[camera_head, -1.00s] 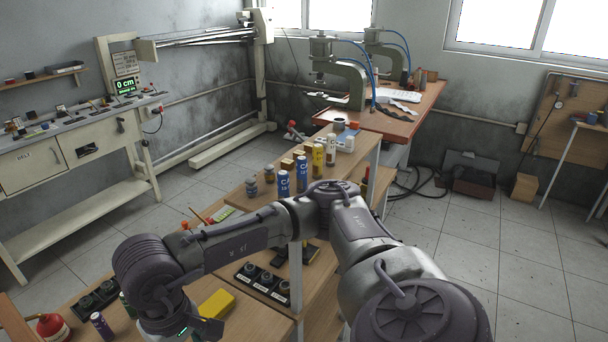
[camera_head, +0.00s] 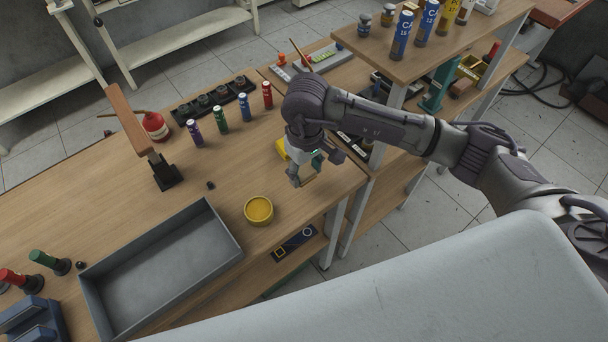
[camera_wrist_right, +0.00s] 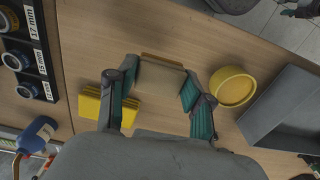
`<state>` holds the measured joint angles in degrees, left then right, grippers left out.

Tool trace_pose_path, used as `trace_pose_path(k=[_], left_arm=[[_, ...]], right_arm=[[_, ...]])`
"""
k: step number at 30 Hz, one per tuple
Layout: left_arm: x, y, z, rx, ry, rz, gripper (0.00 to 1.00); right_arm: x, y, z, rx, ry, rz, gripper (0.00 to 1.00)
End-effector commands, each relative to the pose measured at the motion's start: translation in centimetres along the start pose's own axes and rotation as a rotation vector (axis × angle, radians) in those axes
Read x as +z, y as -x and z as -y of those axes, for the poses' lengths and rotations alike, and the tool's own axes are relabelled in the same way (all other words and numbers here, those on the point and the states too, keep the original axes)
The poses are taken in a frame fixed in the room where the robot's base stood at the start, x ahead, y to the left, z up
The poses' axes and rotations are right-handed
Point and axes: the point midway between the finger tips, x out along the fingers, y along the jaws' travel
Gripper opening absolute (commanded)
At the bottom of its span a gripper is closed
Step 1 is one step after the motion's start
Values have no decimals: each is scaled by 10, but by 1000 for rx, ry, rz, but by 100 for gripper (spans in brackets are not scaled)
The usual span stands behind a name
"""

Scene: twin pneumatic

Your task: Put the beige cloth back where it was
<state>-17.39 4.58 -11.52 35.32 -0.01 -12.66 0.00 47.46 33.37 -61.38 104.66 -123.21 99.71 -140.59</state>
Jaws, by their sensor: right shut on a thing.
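My right gripper (camera_head: 308,176) is above the right part of the wooden workbench, near its edge. In the right wrist view the fingers (camera_wrist_right: 161,92) are shut on the folded beige cloth (camera_wrist_right: 160,80), which sits between them with a brown strip along its far edge. In the head view only a thin piece of the cloth (camera_head: 309,181) shows below the fingers. I cannot tell whether the cloth touches the bench. My left gripper is not in view.
A round yellow tin (camera_head: 258,211) and a grey tray (camera_head: 222,231) stand on the other side. Several small cans (camera_head: 220,127), a black socket rack (camera_head: 186,116) and a red oil can (camera_head: 155,127) stand farther back. Bare wood lies between tin and cans.

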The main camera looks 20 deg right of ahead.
Motion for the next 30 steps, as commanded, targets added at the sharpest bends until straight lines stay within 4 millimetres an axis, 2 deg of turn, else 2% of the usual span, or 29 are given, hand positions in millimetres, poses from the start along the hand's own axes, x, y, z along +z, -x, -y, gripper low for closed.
trace_pose_path(k=[3,9,12,24,25,29,30], left_arm=[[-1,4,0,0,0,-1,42],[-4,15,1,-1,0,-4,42],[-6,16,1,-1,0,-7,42],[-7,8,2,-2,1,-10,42],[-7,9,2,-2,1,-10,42],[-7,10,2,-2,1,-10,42],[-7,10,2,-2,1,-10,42]], right_arm=[[-4,-6,2,0,0,2,23],[-3,-34,3,-2,-2,5,23],[-3,-42,2,-1,0,1,23],[-4,-47,2,1,0,-2,23],[-4,-47,2,1,0,-2,53],[-4,-46,2,1,0,-1,74],[-4,-46,2,0,0,-1,76]])
